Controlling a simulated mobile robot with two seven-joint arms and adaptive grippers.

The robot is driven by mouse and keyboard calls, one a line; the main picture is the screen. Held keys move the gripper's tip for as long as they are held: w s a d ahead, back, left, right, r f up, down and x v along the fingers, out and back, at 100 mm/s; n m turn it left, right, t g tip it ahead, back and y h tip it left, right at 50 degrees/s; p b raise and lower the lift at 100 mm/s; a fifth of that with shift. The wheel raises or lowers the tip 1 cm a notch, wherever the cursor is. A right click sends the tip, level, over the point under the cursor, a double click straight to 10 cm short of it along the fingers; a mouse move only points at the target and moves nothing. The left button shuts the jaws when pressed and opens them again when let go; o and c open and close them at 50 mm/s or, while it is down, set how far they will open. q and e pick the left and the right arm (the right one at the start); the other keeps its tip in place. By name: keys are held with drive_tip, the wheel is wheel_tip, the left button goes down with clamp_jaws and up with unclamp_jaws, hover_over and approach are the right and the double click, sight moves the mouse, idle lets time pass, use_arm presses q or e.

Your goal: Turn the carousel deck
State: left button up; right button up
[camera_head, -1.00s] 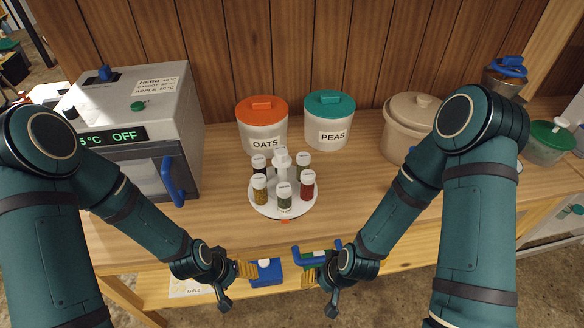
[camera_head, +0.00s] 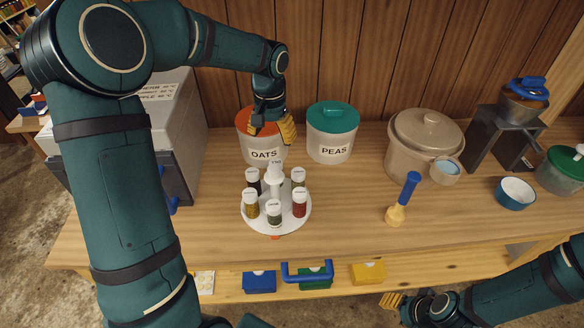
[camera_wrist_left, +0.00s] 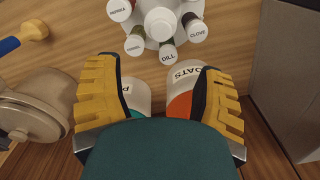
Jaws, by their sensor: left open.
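The carousel deck (camera_head: 302,222) is a white round plate on the counter with a central post (camera_head: 275,190) and several small white-capped spice jars around it. An orange mark shows at its front rim. In the left wrist view the post top (camera_wrist_left: 161,24) and jar lids, some reading DILL and CLOVE, lie at the top, beyond the fingertips. My left gripper (camera_head: 272,130) is open and empty, pointing down behind the carousel and hiding part of the OATS canister; its yellow fingers (camera_wrist_left: 155,68) frame the wrist view. My right gripper (camera_head: 392,300) hangs low in front of the counter.
The OATS canister (camera_head: 258,155) and PEAS canister (camera_head: 331,145) stand behind the carousel. A beige crock (camera_head: 415,148), a blue-handled yellow tool (camera_head: 396,214) and a blue bowl (camera_head: 515,194) are to the right. A grey appliance (camera_head: 185,130) stands left.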

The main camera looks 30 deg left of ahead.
sight(274, 168)
use_arm(q)
wheel_tip(274, 168, down, 14)
drive_tip(key=shift+r+b, duration=0.2)
drive_tip(key=shift+b, duration=0.4)
clamp_jaws()
